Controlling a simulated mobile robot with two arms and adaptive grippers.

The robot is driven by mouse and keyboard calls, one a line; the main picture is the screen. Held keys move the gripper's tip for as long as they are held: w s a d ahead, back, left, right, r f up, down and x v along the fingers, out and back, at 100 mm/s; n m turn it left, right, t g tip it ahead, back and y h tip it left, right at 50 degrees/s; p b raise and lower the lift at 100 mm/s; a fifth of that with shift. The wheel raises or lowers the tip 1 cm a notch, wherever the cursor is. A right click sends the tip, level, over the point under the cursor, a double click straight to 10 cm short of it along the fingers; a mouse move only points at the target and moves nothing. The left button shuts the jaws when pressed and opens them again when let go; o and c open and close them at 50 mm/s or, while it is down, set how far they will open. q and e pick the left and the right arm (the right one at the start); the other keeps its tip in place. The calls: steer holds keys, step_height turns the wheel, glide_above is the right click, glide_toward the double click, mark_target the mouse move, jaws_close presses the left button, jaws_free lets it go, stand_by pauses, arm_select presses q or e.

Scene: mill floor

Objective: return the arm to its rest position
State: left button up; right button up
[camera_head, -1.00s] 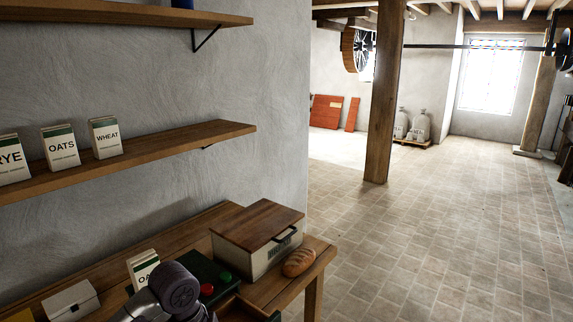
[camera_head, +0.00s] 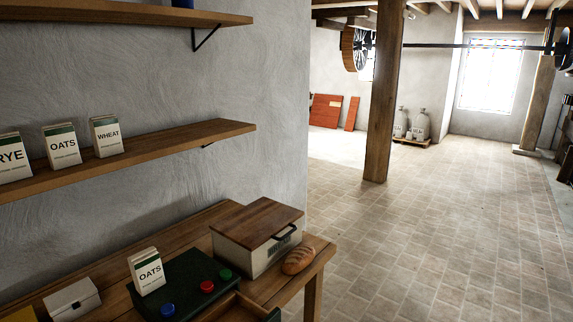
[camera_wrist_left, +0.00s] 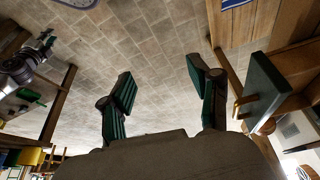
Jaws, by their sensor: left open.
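My left gripper (camera_wrist_left: 160,95) shows in the left wrist view with its two dark green-padded fingers spread wide and nothing between them. Stone floor shows behind the fingers. Neither arm shows in the head view now. A box labelled OATS (camera_head: 147,271) stands upright on a dark green panel (camera_head: 190,275) on the wooden table, beside a blue, a red and a green button.
A bread box (camera_head: 258,236) with a wooden lid and a loaf (camera_head: 298,260) stand at the table's right end. A drawer (camera_head: 236,306) is open at the front. RYE, OATS and WHEAT boxes stand on the shelf (camera_head: 150,151). The floor (camera_head: 440,225) at right is clear.

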arm_select(q)
steer(key=s+a+f+n+y, duration=0.1)
steer(key=s+a+n+y, duration=0.2)
steer(key=s+a+n, duration=0.55)
steer(key=s+f+m+b, duration=0.1)
steer(key=s+f, duration=0.1)
steer(key=f, duration=1.2)
steer(key=s+f+m+b, duration=0.1)
steer(key=s+f, duration=0.2)
steer(key=f, duration=1.2)
steer(key=s+a+f+g, duration=0.1)
steer(key=s+a+f, duration=0.2)
steer(key=s+f, duration=1.2)
steer(key=shift+s+f+g+b, duration=0.3)
steer(key=shift+f+g+b, duration=0.05)
steer(key=shift+g+b, duration=0.1)
